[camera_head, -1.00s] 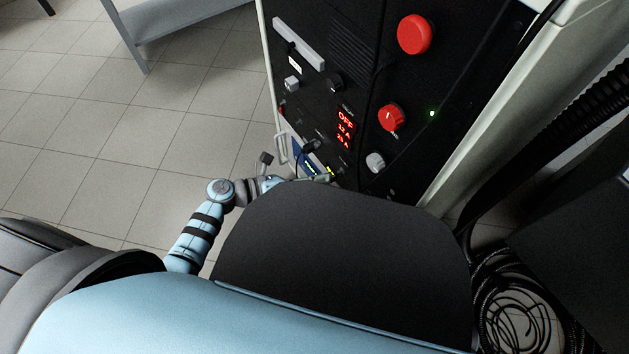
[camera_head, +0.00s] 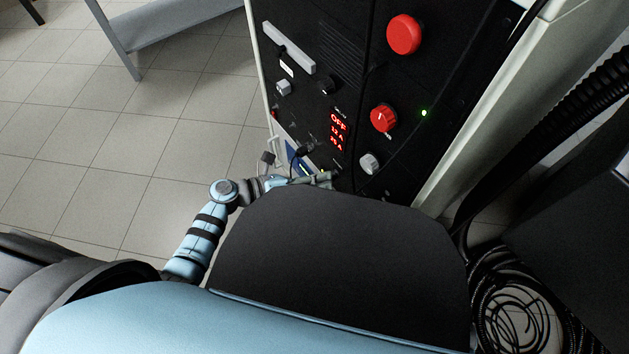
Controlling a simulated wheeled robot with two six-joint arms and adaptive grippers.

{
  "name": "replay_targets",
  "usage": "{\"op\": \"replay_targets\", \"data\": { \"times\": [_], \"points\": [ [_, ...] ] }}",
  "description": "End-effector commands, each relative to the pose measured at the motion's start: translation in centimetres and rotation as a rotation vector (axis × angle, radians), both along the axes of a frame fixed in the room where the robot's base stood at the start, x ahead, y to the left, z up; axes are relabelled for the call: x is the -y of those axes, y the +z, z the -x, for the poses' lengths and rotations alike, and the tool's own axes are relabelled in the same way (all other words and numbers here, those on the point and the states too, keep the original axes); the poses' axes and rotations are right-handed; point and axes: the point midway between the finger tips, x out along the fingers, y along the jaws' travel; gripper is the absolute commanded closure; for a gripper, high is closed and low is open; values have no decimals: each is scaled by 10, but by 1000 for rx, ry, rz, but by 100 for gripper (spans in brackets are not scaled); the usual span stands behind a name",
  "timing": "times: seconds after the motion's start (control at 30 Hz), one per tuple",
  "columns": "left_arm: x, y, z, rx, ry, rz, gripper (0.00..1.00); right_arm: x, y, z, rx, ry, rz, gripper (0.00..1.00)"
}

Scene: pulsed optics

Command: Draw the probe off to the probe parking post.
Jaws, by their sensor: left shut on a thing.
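My left gripper (camera_head: 318,180) is at the lower front of the black rack panel, small in view and partly hidden behind my own dark body part. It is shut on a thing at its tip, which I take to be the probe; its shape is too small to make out. A dark knob-like piece with a thin cable (camera_head: 299,155) shows just above the gripper. I cannot make out which fitting is the parking post. My right gripper is not in view.
The black rack panel (camera_head: 345,65) carries a large red button (camera_head: 404,34), a red rotary knob (camera_head: 383,117), grey knobs and a red display (camera_head: 338,130) reading OFF. Coiled black cables (camera_head: 515,318) lie at the lower right. Tiled floor (camera_head: 130,130) is open at the left.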

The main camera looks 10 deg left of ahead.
Motion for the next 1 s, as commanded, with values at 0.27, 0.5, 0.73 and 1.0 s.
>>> {"op": "replay_targets", "data": {
  "times": [0.27, 0.5, 0.73, 1.0],
  "points": [
    [0, -1, 0, -2, 0, -1, 57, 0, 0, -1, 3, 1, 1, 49],
    [-2, 0, 1, -2, 0, -2, 57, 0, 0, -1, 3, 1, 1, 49],
    [-41, 12, 28, -3, -1, -7, 57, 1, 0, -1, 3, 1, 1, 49],
    [-89, 30, 61, -4, -1, -3, 57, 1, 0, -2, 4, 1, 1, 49]
  ]
}}
